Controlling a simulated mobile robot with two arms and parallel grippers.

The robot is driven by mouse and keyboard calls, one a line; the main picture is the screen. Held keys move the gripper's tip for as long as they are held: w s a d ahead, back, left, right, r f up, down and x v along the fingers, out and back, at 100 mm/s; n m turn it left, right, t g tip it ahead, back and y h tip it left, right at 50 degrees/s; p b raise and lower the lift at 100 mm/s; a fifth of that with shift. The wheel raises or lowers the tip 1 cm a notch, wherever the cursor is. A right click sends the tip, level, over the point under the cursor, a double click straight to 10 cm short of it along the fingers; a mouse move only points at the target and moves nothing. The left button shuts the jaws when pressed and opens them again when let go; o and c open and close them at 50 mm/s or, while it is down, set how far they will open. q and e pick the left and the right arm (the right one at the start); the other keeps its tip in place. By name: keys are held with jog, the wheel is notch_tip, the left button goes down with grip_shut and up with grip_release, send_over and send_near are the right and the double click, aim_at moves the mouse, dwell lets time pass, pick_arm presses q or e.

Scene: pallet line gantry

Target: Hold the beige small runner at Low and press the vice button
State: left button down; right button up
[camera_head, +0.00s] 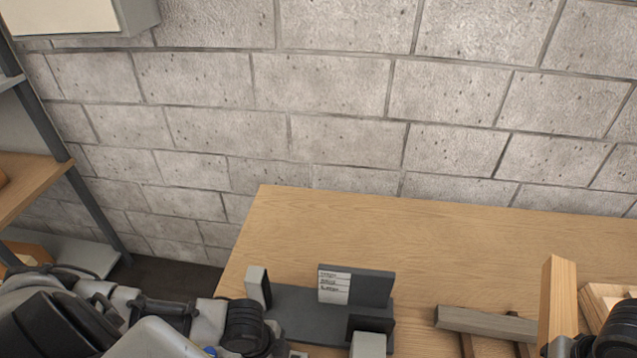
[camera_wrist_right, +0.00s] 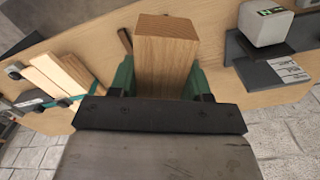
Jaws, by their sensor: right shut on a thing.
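The beige runner (camera_head: 558,300) is a light wooden bar standing upright at the lower right of the head view. It also shows in the right wrist view (camera_wrist_right: 168,58), end face toward the camera. My right gripper (camera_wrist_right: 162,82) is shut on it, with green fingers on both sides. The dark grey vice fixture (camera_head: 305,318) is on the table, with a white three-line label (camera_head: 334,287) too small to read. The fixture also shows at the right of the wrist view (camera_wrist_right: 262,72), apart from the runner. I cannot make out the button. My left arm reaches the fixture's left side; its fingers are hidden.
Grey wooden bars (camera_head: 485,323) lie on the table (camera_head: 440,235) between fixture and runner. More pale wood pieces (camera_head: 610,300) lie at the far right. The table's back half is clear, before a block wall. A shelf rack (camera_head: 90,205) stands at left.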

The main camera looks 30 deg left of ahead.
jog(key=shift+w, duration=0.1)
jog(key=shift+w+a+f+m, duration=0.2)
jog(key=shift+w+a+m, duration=0.25)
jog(key=shift+m, duration=0.55)
jog(key=w+a+f+n, duration=0.5)
jog(key=w+a+n, duration=0.2)
jog(key=a+n, duration=0.5)
jog(key=w+a+f+n, duration=0.4)
jog(key=w+a+n, duration=0.3)
jog(key=a+n, duration=0.45)
notch_tip(320, 180, down, 11)
jog(key=d+n, duration=0.1)
jog(key=shift+w, duration=0.2)
